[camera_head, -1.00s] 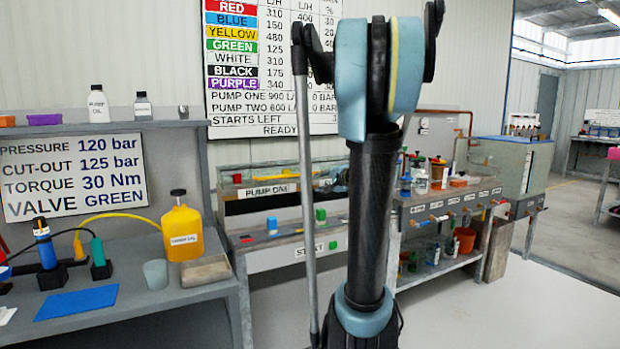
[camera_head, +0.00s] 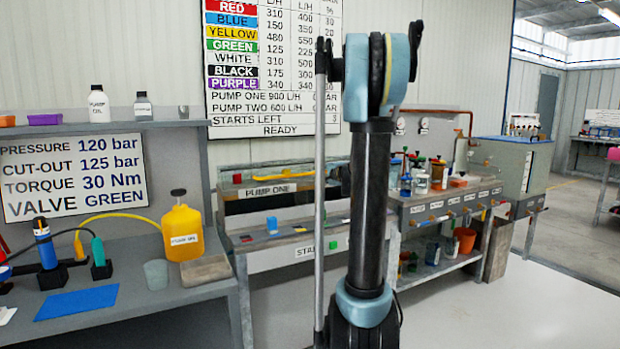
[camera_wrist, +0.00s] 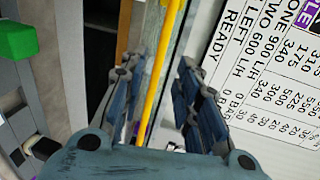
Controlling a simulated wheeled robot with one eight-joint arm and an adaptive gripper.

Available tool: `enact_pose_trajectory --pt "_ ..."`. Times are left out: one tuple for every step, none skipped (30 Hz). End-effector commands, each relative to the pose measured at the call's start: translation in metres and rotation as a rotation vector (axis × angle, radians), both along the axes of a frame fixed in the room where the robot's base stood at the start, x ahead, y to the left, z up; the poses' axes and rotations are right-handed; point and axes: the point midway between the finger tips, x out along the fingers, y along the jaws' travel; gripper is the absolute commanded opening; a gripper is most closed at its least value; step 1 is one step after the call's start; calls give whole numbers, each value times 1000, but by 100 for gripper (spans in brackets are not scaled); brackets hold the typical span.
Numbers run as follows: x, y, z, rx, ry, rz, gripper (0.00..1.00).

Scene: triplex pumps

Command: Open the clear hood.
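The clear hood (camera_head: 285,164) appears as a see-through cover over the bench marked PUMP ONE. My arm hides its right part in the head view. In the wrist view a yellow bar (camera_wrist: 153,50), seemingly the hood's handle, runs beside a clear pane edge. My gripper (camera_wrist: 157,75) is open, with one dark finger on each side of the bar. The bar passes between the fingers in the picture; I cannot tell whether it is within their grasp depth. No finger visibly presses on it. My gripper is hidden behind my arm in the head view.
A green block (camera_head: 333,245) lies at the bench front. A side bench (camera_head: 125,285) with a yellow jug (camera_head: 182,232) stands left. A bench with bottles and valves (camera_head: 440,204) stands right. A wall chart (camera_head: 270,70) hangs behind. The floor at right is clear.

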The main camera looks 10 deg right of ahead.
Motion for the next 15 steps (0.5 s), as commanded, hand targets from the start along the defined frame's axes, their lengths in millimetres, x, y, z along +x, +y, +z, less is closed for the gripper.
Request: enact_pose_trajectory --pt "7 3 -2 -1 0 1 30" --pt "11 4 -2 -1 0 2 30" --pt "17 6 -3 -1 1 2 30" --pt "21 8 -4 -1 1 2 30" --pt "25 9 -5 -1 1 2 30" --pt "30 10 -6 -1 0 1 30" --pt "34 12 -7 -1 0 1 30" --pt "38 13 -8 -1 0 1 30" --pt "44 15 -9 -1 0 2 30" --pt "47 16 -10 -1 0 2 30" --pt "51 17 -11 0 0 2 30" --pt "56 19 -12 0 0 2 30" --pt "60 20 -13 0 0 1 30" --pt "63 21 -13 0 0 1 30" --pt "67 22 -14 0 0 1 30"
